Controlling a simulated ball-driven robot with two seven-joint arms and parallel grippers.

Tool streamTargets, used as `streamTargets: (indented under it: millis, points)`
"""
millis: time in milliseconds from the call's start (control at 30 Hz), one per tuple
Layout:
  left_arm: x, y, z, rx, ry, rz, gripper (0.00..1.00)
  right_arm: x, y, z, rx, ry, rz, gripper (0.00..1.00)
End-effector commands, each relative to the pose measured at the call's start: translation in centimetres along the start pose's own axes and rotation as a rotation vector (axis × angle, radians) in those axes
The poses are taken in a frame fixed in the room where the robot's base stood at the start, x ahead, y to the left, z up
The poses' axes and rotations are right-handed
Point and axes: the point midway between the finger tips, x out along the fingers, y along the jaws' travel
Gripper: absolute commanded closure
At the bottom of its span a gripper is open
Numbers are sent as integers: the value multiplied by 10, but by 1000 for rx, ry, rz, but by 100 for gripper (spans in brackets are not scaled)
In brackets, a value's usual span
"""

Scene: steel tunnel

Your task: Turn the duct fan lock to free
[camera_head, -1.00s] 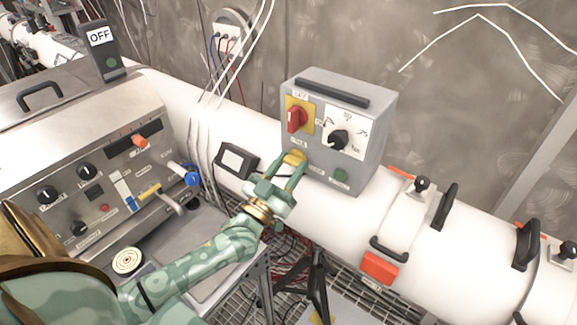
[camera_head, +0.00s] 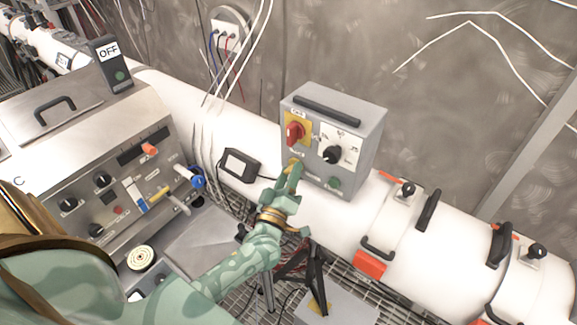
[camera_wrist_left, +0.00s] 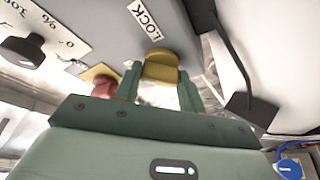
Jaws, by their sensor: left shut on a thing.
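The duct fan lock is a small yellow knob (camera_head: 292,163) low on the left part of the grey control box's (camera_head: 366,130) front. It also shows in the left wrist view (camera_wrist_left: 160,68), between the two green fingers. A white label reading LOCK (camera_wrist_left: 148,20) is beside it on the grey face. My left gripper (camera_head: 289,176) reaches up to the box from below and is shut on the yellow knob (camera_wrist_left: 161,78). The fingers hide part of the knob, and I cannot read a free mark. My right gripper is not in view.
The box carries a red knob (camera_head: 294,132) on a yellow plate, a black dial (camera_head: 332,154) and a green button (camera_head: 335,183). It sits on a white duct (camera_head: 240,125). A steel console (camera_head: 95,170) stands at left.

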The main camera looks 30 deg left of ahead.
Motion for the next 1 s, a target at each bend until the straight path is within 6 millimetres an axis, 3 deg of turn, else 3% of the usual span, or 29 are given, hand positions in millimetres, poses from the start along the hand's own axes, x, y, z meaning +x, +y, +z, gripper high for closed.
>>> streamTargets:
  millis: [33,500,1000]
  points:
    - [1,4,-2,-41,-2,-20,83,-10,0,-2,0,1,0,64]
    - [1,6,-3,-438,-1,-184,83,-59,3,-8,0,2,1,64]
    - [1,5,-2,-683,-1,-285,83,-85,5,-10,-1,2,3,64]
